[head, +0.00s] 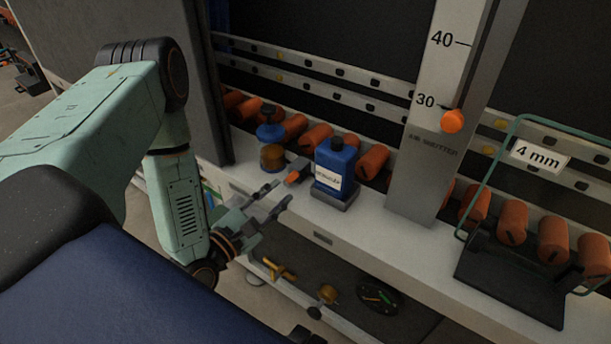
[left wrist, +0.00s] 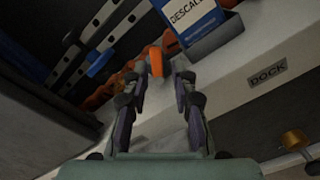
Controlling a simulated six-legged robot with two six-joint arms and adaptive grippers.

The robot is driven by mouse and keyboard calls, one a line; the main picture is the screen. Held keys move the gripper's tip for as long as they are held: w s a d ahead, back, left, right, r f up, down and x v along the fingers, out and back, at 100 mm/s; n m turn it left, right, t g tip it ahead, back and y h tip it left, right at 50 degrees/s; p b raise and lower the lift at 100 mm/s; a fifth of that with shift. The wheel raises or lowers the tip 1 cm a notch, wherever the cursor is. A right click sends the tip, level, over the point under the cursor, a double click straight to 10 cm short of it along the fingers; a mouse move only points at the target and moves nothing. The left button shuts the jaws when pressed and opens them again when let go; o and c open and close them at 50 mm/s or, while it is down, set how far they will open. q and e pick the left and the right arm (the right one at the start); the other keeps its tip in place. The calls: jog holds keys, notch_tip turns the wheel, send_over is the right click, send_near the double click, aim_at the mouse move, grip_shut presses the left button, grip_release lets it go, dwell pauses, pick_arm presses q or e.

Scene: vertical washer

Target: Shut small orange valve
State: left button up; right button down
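The small orange valve (head: 296,175) has a short orange handle with a dark end and sits on the white ledge, left of a blue bottle. It also shows in the left wrist view (left wrist: 156,61), just beyond and between my fingertips. My left gripper (head: 279,199) is in front of the ledge, below and slightly left of the valve. In the left wrist view its two fingers (left wrist: 160,82) are spread with nothing between them, and they appear apart from the valve. The valve's base is hard to make out. My right gripper is not in view.
The blue bottle (head: 335,165) stands in a grey holder close right of the valve. A blue-topped amber jar (head: 271,148) is behind left. Orange rollers (head: 372,161) line the back. An upright scale (head: 430,120) has an orange knob. Brass fittings (head: 278,270) lie below the ledge.

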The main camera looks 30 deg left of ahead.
aim_at(294, 176)
pick_arm(q)
jog(key=shift+n, duration=0.5)
jog(key=shift+w+d+r+b, duration=0.1)
jog(key=shift+w+b, duration=0.45)
jog(key=shift+w, duration=1.4)
jog(key=shift+w+d+b, duration=0.1)
jog(key=shift+w+b, duration=0.45)
jog(key=shift+w, duration=1.4)
jog(key=shift+a, duration=0.1)
jog(key=shift+c, duration=0.4)
grip_shut()
